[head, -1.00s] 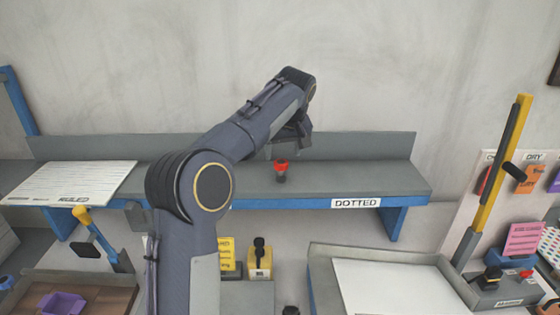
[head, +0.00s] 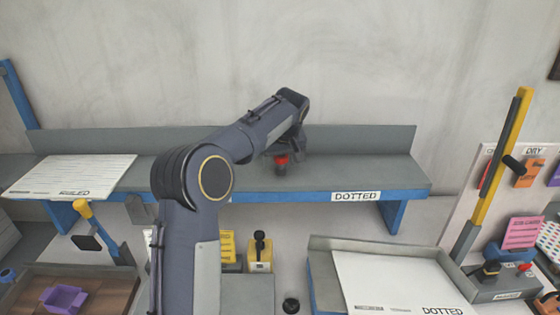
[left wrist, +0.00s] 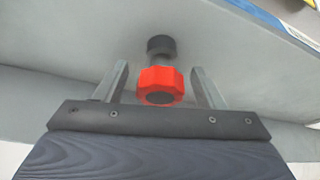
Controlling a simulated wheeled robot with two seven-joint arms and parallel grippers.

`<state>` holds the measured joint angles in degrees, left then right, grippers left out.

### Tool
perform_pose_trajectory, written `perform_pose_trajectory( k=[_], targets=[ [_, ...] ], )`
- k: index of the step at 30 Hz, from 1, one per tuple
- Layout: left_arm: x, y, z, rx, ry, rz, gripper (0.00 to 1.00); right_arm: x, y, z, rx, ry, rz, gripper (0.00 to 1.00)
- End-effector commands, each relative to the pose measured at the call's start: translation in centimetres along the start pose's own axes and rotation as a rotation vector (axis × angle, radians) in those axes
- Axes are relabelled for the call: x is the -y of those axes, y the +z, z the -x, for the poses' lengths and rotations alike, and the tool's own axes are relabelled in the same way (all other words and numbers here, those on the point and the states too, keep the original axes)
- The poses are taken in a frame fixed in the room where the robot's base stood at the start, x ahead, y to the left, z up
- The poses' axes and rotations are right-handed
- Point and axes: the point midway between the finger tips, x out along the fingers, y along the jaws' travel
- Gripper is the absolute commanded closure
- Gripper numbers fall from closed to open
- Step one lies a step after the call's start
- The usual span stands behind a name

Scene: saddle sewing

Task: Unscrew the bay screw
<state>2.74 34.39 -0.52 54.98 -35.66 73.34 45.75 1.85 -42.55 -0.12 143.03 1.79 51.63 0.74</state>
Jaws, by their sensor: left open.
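The bay screw has a red faceted knob (left wrist: 160,86) on a dark round base (left wrist: 161,46), standing on the grey shelf of the bench. In the head view the red knob (head: 281,160) sits just under my left gripper (head: 285,148). In the left wrist view my left gripper (left wrist: 160,82) is open, with one finger on each side of the knob. I see a gap beside the knob on both sides. My right gripper is not in view.
The shelf (head: 350,175) carries a DOTTED label (head: 356,196). A RULED sheet (head: 70,175) lies at its left end. Below are a yellow block with a black knob (head: 260,255) and a tray with a DOTTED sheet (head: 390,285). A yellow lever (head: 500,170) stands at right.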

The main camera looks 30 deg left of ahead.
Motion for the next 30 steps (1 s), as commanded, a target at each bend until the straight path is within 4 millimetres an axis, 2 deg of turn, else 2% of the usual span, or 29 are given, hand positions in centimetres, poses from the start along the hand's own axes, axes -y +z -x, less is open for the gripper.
perform_pose_trajectory(
  k=[2, 12, 15, 22, 30],
  targets=[
    [0.01, 0.00, 0.02, 0.000, 0.000, 0.000, 0.44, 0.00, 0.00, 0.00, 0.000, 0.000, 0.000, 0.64],
    [0.01, -0.01, 0.04, 0.000, 0.000, 0.000, 0.88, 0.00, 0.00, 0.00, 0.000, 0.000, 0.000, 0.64],
    [-0.02, -0.01, 0.03, 0.000, -0.011, 0.025, 0.89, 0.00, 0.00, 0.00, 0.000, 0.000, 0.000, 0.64],
    [0.14, 0.02, 0.05, 0.000, -0.107, 0.257, 0.89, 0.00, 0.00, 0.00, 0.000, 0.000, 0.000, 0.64],
    [0.20, 0.04, 0.05, 0.000, -0.114, 0.276, 0.89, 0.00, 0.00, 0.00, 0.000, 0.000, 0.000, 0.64]
  ],
)
